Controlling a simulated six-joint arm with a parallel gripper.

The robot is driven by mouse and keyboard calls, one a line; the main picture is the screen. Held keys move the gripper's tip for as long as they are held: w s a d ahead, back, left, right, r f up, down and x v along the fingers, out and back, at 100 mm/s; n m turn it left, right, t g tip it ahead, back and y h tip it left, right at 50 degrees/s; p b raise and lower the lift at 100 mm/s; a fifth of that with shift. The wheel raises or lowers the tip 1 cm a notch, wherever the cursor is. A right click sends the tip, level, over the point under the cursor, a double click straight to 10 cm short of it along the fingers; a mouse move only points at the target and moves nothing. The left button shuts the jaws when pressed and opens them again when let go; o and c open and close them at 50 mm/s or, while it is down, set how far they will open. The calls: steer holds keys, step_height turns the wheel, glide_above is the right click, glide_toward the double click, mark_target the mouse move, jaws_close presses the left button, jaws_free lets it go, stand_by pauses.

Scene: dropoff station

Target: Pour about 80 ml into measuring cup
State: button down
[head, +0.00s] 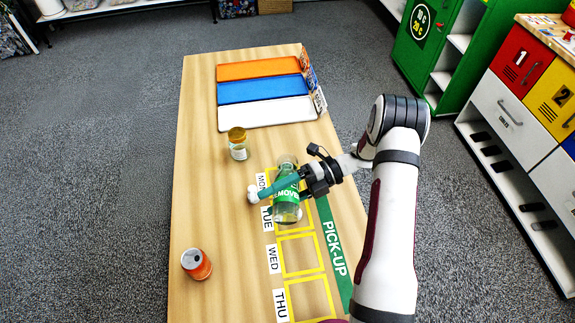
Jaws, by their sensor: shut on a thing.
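A clear greenish bottle (286,212) is on the right half of the wooden table, among the yellow frames by the TUE label. My gripper (270,189) reaches in from the right and is shut on the bottle, with its teal finger across the bottle's middle and a pale tip at the left. The bottle looks upright; whether its base touches the table I cannot tell. A clear glass jar (238,150) with an amber top stands up and left of the bottle, apart from it. I cannot pick out a measuring cup for sure.
An orange can (197,264) stands at the lower left of the table. Orange (258,69), blue (260,89) and white (265,114) trays lie at the far end. Yellow frames (302,255) and a green PICK-UP strip (336,250) mark the right side. The left middle is bare.

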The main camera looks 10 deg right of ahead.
steer(key=shift+s+f+n+t+h, duration=0.15)
steer(key=shift+f+n+t+h, duration=0.2)
steer(key=shift+n, duration=0.35)
step_height(320, 180, down, 2)
steer(key=shift+s+f+n+t+h, duration=0.15)
steer(key=shift+n+t+h, duration=0.25)
steer(key=shift+n, duration=0.5)
steer(key=shift+t, duration=0.25)
steer(key=shift+n, duration=0.4)
steer(key=w+n+t, duration=0.1)
steer(key=n+t, duration=0.1)
steer(key=w+r+n+t+h, duration=0.1)
steer(key=shift+w+d+r+b, duration=0.1)
steer(key=shift+w+d+b, duration=0.15)
steer(key=shift+w+b, duration=0.15)
steer(key=n+t, duration=0.2)
steer(key=shift+w+r+n+h+b, duration=0.2)
steer(key=shift+n+h+b, duration=0.1)
steer(key=shift+h+b, duration=0.1)
steer(key=n+t, duration=0.1)
steer(key=n+t+b, duration=0.1)
steer(key=shift+w+n+t, duration=0.3)
steer(key=shift+w, duration=0.1)
